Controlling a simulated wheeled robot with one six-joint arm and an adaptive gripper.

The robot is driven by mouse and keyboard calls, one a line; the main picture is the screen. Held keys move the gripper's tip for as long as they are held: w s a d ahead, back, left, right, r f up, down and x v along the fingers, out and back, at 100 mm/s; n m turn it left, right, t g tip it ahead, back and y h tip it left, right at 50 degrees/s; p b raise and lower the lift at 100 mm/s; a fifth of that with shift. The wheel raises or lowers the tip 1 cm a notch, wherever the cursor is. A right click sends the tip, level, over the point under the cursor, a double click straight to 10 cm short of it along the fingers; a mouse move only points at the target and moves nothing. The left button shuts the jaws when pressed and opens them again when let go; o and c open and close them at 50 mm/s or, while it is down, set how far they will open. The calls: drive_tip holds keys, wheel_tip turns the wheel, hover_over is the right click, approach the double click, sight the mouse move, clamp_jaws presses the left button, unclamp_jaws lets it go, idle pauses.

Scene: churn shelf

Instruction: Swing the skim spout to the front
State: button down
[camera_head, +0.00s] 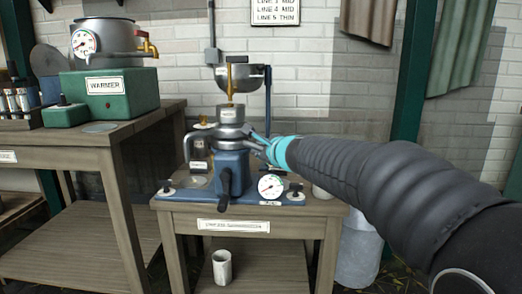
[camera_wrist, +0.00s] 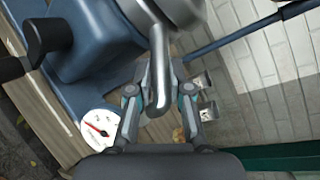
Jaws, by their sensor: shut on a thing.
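The separator (camera_head: 232,165) is a blue machine with a grey metal bowl on top, standing on a small wooden bench. A bent grey spout (camera_wrist: 161,80) comes off the bowl on my gripper's side; I take it for the skim spout. My gripper (camera_wrist: 160,72) is shut on this spout, one finger on each side. In the head view my gripper (camera_head: 262,143) reaches the bowl's right side, and its fingers partly hide the spout there. Another bent spout (camera_head: 187,147) comes off the bowl's left side and points down.
A crank handle (camera_head: 224,190) and a round gauge (camera_head: 270,187) are on the separator's front. A green warmer (camera_head: 110,92) stands on the left table.

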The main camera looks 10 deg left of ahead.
drive_tip(key=shift+a+f, duration=0.15)
drive_tip(key=shift+f, duration=0.2)
drive_tip(key=c, duration=1.2)
unclamp_jaws()
drive_tip(key=shift+s+a, duration=0.1)
drive_tip(key=shift+o, duration=0.6)
drive_tip(key=shift+r, duration=0.15)
drive_tip(key=v, duration=1.2)
drive_tip(key=shift+d, duration=0.2)
